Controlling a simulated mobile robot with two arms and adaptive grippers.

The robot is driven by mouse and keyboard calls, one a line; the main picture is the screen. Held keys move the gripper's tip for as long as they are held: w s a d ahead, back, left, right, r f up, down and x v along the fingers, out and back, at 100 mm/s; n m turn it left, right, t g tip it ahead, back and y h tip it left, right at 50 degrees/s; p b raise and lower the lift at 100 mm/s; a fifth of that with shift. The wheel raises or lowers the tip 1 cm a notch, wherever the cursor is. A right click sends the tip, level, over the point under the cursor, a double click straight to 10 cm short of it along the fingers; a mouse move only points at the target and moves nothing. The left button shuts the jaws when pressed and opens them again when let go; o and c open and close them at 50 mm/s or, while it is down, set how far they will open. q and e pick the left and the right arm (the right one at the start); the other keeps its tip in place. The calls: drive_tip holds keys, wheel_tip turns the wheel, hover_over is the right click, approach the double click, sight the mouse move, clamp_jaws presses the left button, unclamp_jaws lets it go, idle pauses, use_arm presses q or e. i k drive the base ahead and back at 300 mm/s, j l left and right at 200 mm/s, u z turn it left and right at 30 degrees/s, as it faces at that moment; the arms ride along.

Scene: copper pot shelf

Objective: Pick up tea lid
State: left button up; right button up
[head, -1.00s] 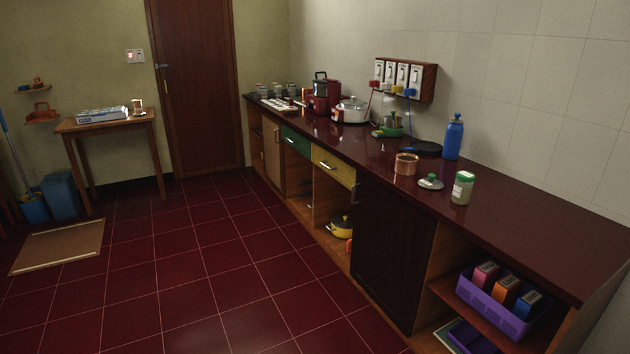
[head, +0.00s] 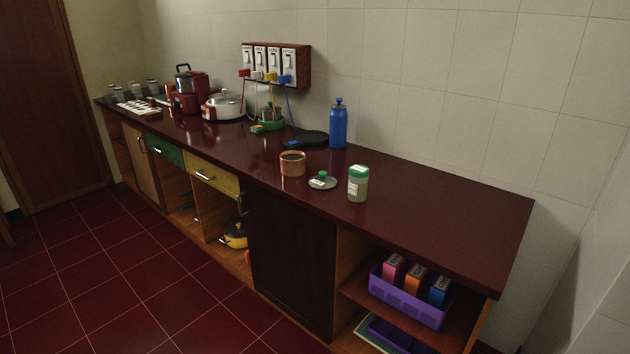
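A round, flat lid (head: 322,181) with a green knob and a small white label lies on the dark red counter (head: 430,217). It is between a copper pot (head: 292,164) on its left and a jar with a green cap (head: 358,184) on its right, apart from both. The copper pot is open at the top, and its contents look dark. Neither of my grippers is in view.
A blue bottle (head: 338,125) and a dark flat pan (head: 306,139) stand behind the pot near the wall. The counter's right end is clear. A purple basket (head: 408,303) with boxes sits on the shelf below. Red floor tiles (head: 150,285) in front are free.

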sight(322, 181)
drive_tip(key=i+j+z, duration=0.1)
drive_tip(key=i+j, duration=0.25)
drive_tip(key=i+j+z, duration=0.1)
drive_tip(key=i+j, duration=0.25)
drive_tip(key=j, duration=0.2)
